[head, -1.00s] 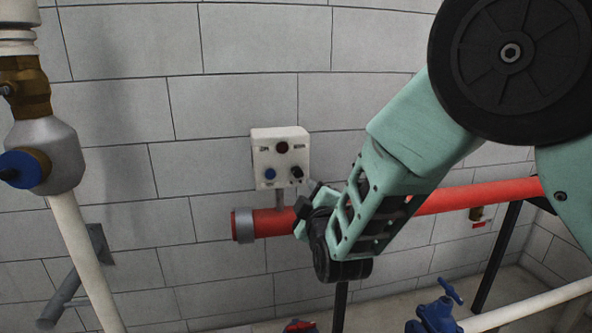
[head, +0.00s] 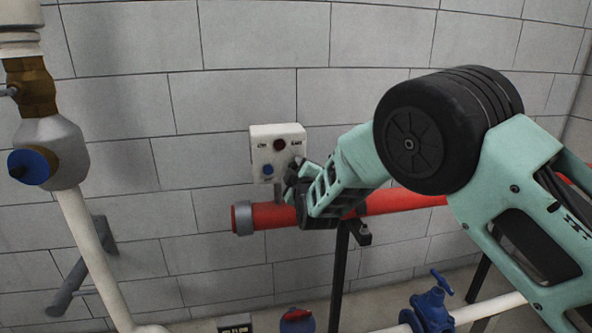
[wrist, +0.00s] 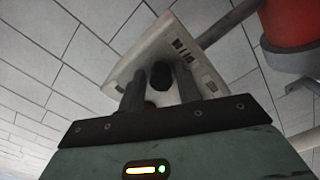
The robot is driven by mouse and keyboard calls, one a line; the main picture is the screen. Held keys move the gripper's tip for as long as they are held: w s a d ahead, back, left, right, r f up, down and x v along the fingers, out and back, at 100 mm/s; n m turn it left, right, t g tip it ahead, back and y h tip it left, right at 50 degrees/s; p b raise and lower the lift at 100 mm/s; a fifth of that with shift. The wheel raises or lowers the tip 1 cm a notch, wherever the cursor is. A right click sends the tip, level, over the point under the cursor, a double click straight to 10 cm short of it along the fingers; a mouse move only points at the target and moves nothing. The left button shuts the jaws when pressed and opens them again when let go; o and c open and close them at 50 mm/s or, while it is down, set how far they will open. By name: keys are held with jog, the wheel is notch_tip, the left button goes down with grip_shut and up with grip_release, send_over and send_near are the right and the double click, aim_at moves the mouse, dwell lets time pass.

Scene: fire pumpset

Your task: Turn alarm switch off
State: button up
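The white alarm box (head: 262,146) is on the grey block wall, above the end of the red pipe. My gripper (head: 294,180) is at the box's lower right corner and hides the black switch there. In the wrist view the black switch (wrist: 161,74) shows between the two dark fingers of my gripper (wrist: 160,88), in front of the white box (wrist: 150,48). The fingers look open on either side of it, with a small gap showing. The switch's pointing direction is unclear.
The red pipe (head: 400,200) runs just below the box and behind my arm, and also shows in the wrist view (wrist: 288,28). A white pipe with a blue-capped valve (head: 33,166) stands at left. A blue valve (head: 432,308) is low at right.

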jog(key=shift+s, duration=0.1)
grip_shut()
jog(key=shift+f+b, duration=0.2)
jog(key=shift+b, duration=0.2)
jog(key=shift+d+m+b, duration=0.1)
jog(key=shift+m+b, duration=5.85)
jog(key=shift+m, duration=0.05)
jog(key=shift+r, duration=0.1)
grip_release()
jog(key=shift+s, duration=0.1)
